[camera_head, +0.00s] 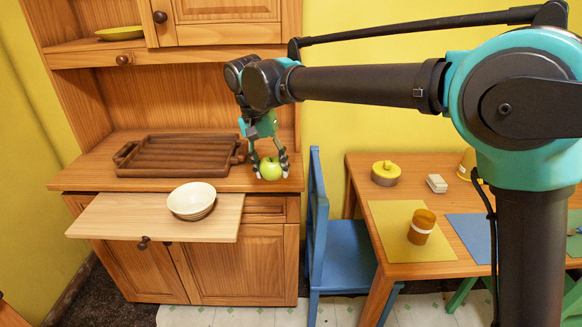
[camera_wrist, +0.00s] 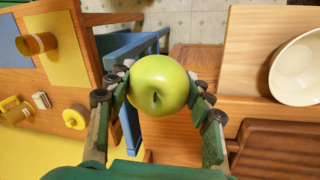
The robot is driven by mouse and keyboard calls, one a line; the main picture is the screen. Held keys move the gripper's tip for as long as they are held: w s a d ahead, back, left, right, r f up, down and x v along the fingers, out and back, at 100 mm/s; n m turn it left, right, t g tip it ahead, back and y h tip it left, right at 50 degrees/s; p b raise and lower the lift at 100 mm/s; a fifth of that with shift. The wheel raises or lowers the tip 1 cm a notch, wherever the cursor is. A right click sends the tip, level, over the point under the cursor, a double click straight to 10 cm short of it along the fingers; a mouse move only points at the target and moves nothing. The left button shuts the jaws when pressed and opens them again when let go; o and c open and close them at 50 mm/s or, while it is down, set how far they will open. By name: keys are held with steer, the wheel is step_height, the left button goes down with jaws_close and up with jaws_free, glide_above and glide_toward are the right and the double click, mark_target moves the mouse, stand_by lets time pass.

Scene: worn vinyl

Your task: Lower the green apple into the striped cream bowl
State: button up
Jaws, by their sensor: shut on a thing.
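The green apple (camera_head: 270,169) is between the fingers of my gripper (camera_head: 268,172), near the right end of the wooden cabinet's counter. In the wrist view the apple (camera_wrist: 159,84) fills the space between the dark fingertips of my gripper (camera_wrist: 158,90), which are shut on it. Whether the apple touches the counter cannot be told. The cream bowl (camera_head: 191,198) stands upright on the pulled-out wooden board, left of and nearer than the apple. In the wrist view the bowl (camera_wrist: 300,72) is at the right edge, partly cut off. It looks empty.
A brown wooden tray (camera_head: 180,171) lies on the counter left of my gripper. The pull-out board (camera_head: 130,216) is clear around the bowl. A blue chair (camera_head: 318,230) stands right of the cabinet, beside a table (camera_head: 363,172) with a brown-orange cup (camera_head: 422,222) and a yellow-lidded pot (camera_head: 386,172).

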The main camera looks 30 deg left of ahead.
steer(key=s+a+f, duration=0.1)
steer(key=s+a, duration=0.5)
steer(key=a, duration=0.4)
steer(key=s+a+f, duration=0.2)
steer(key=s+a, duration=0.4)
steer(key=a, duration=0.5)
steer(key=shift+a, duration=0.25)
steer(key=shift+a+x, duration=0.15)
steer(key=shift+x, duration=0.75)
steer(key=shift+a+x, duration=0.2)
steer(key=shift+x, duration=0.65)
steer(key=shift+a+x, duration=0.15)
steer(key=shift+x, duration=0.75)
steer(key=shift+s+f, duration=0.2)
steer(key=o, duration=1.3)
